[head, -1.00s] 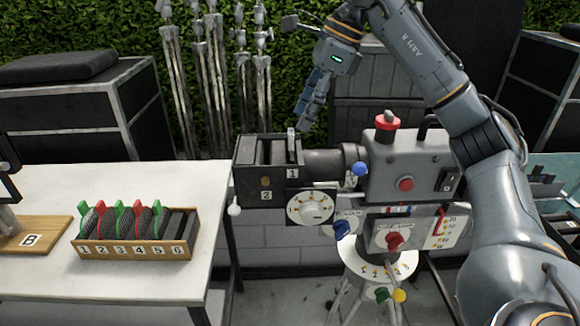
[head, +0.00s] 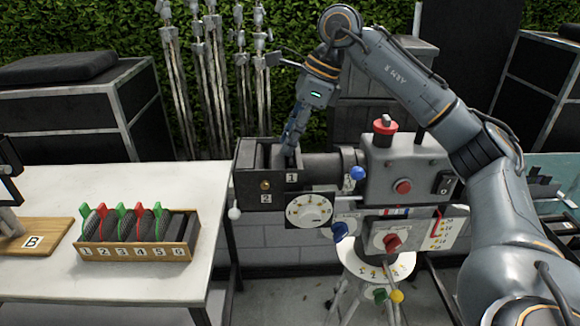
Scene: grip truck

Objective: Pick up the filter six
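My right gripper (head: 289,150) reaches down from above into the dark slotted box of the machine (head: 267,192), at the slot marked 1. Its fingertips are small and partly hidden there, so I cannot tell whether they are open or shut. The pale upright tab that stood at this slot is now covered by the gripper. On the white table, a wooden rack (head: 135,254) numbered 1 to 6 holds several round dark filters (head: 122,224) with green and red tabs. No tabbed filter shows at place 6 of the rack.
The grey machine body (head: 405,168) with a red-topped knob, dials and coloured knobs stands right of the slotted box. A wooden board (head: 30,238) marked B lies left of the rack. The white table (head: 60,290) is clear in front.

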